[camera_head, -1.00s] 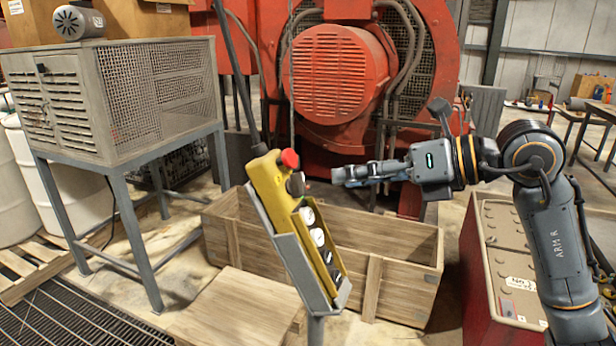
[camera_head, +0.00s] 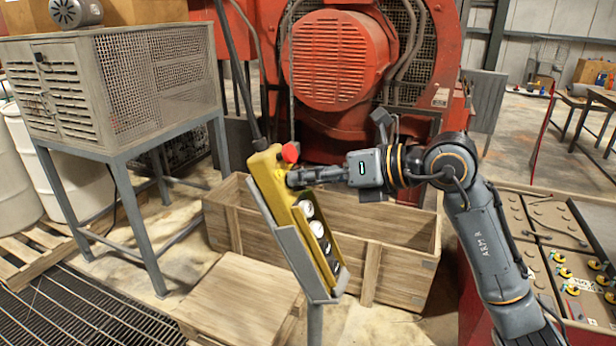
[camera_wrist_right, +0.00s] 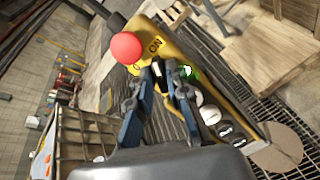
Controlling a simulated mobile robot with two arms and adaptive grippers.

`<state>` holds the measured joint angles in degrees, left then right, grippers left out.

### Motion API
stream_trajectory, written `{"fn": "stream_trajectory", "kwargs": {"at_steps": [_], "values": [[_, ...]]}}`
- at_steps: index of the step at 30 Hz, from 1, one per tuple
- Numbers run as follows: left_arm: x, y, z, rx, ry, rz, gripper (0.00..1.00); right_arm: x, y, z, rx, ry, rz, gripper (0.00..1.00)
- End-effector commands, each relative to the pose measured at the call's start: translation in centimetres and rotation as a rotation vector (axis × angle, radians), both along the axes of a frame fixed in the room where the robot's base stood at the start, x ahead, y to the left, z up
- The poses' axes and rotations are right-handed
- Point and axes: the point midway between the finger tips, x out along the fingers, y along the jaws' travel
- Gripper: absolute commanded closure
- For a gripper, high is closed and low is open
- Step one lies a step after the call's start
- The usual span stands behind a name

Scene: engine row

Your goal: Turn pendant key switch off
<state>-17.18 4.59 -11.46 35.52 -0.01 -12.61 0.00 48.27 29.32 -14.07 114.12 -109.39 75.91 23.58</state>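The yellow pendant (camera_head: 266,170) stands tilted in a grey holder on a post, with a red mushroom button (camera_head: 290,152) near its top and several round buttons below. In the right wrist view the red button (camera_wrist_right: 126,48) sits beside a yellow ring label (camera_wrist_right: 152,46) reading ON. My right gripper (camera_head: 291,178) reaches in from the right, its fingertips at the pendant face just below the red button. In the wrist view its fingertips (camera_wrist_right: 164,66) are close together over the labelled switch. They hide the key, so whether they grip it is unclear. My left gripper is out of view.
A long wooden crate (camera_head: 390,253) lies behind the pendant, and a smaller wooden box (camera_head: 238,298) stands in front. A mesh cabinet (camera_head: 165,75) on legs is at left. A red machine (camera_head: 338,60) stands behind. A red-sided bench with valves (camera_head: 540,225) is at right.

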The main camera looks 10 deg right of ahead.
Motion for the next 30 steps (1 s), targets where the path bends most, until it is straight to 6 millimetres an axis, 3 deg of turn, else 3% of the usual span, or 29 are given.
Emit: {"fn": "stream_trajectory", "kwargs": {"at_steps": [14,30], "values": [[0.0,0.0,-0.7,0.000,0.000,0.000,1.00,0.0,0.0,-0.2,-0.019,-0.025,0.015,1.00],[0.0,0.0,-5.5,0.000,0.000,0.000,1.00,0.1,-0.1,-0.6,-0.225,-0.333,0.184,1.00]]}}
